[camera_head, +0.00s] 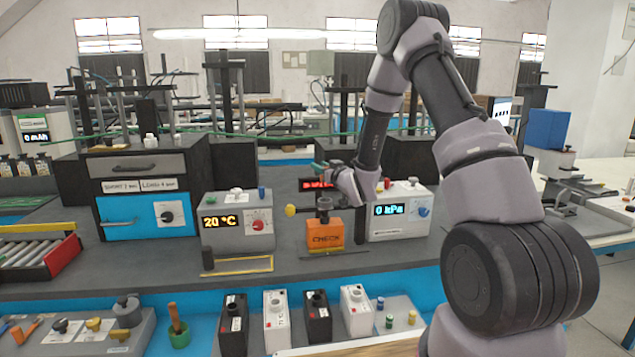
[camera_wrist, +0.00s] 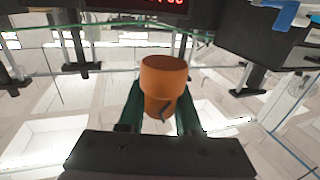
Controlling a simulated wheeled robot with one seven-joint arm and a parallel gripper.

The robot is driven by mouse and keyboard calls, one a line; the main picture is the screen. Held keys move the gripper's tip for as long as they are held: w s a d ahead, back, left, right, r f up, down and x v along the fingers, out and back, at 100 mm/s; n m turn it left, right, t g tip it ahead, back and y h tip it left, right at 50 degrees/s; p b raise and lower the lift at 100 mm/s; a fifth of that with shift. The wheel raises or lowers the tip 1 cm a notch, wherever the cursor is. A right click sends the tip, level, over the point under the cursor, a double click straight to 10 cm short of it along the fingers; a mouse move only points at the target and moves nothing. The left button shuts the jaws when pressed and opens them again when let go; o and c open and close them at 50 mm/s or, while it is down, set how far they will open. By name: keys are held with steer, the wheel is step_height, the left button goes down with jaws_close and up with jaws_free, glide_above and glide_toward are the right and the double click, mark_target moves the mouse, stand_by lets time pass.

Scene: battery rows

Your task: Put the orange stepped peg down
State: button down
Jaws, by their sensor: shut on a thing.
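The orange stepped peg (camera_wrist: 163,78) is between the two green fingers of my gripper (camera_wrist: 161,104) in the wrist view. Its wider end is at the top of that picture and its narrower part is lower, with a dark hooked mark on it. The fingers are shut on its sides. In the head view my gripper (camera_head: 319,166) is raised above the bench, behind the orange CHECK box and left of the 0 kPa box. I cannot make out the peg there.
The orange CHECK box (camera_head: 325,236), 0 kPa box (camera_head: 400,212) and 20 °C box (camera_head: 237,222) stand close around my gripper. A blue-fronted drawer cabinet (camera_head: 148,215) is at left. Batteries (camera_head: 277,320) line the front. Bare grey bench (camera_head: 130,264) shows in front of the cabinet.

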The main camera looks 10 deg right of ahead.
steer(key=s+d+f+m+h, duration=0.3)
steer(key=s+d+f+h, duration=0.2)
steer(key=s+d+f, duration=0.4)
steer(key=s+d, duration=0.1)
steer(key=s, duration=0.3)
steer(key=shift+s+d+f+t, duration=0.2)
steer(key=shift+d+f+t, duration=0.15)
steer(key=shift+f+t, duration=0.05)
